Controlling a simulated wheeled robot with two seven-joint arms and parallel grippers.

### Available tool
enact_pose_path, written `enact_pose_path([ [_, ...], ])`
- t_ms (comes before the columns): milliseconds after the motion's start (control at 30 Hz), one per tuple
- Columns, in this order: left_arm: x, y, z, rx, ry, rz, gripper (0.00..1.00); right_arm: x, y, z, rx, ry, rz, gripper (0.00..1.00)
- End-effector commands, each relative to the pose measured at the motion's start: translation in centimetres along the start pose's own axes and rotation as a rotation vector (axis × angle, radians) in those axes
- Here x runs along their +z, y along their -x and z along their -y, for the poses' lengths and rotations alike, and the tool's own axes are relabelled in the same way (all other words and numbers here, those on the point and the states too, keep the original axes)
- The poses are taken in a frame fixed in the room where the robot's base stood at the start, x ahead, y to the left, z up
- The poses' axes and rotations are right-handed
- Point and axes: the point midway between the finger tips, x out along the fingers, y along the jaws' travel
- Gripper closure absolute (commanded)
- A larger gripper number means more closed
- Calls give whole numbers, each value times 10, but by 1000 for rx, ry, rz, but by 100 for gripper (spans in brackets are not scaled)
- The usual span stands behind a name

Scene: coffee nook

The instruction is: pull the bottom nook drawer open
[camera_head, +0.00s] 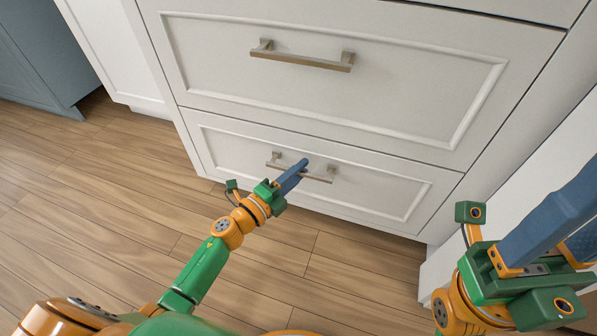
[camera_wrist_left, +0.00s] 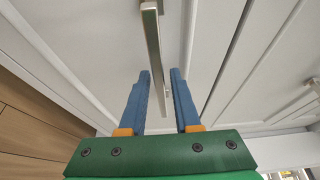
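The bottom nook drawer (camera_head: 385,195) is a white panelled front, low in the cabinet, and looks shut. Its straight metal bar handle (camera_head: 318,178) is partly hidden behind my left gripper (camera_head: 303,164). In the left wrist view, my left gripper (camera_wrist_left: 161,71) has its two blue fingers apart. The handle bar (camera_wrist_left: 154,50) runs lengthwise between the fingers in that picture, with a gap showing on each side. I cannot tell how deep it sits between them. My right gripper (camera_head: 585,190) is at the right edge, its blue fingers apart and empty, clear of the drawer.
A larger white drawer (camera_head: 330,95) with its own bar handle (camera_head: 300,61) is directly above. A blue-grey cabinet (camera_head: 35,60) stands at the far left. The wooden floor (camera_head: 90,190) in front of the drawers is clear. A white panel is beside my right gripper.

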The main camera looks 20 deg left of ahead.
Motion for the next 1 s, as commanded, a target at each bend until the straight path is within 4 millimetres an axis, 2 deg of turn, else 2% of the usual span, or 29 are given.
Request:
enact_pose_path([
  [33,0,0,0,0,0,0,86,0,0,0,0,0,1,50],
  [100,0,0,0,0,0,0,100,0,0,0,0,0,1,50],
  [1000,0,0,-1,1,1,0,100,0,0,0,1,0,1,50],
])
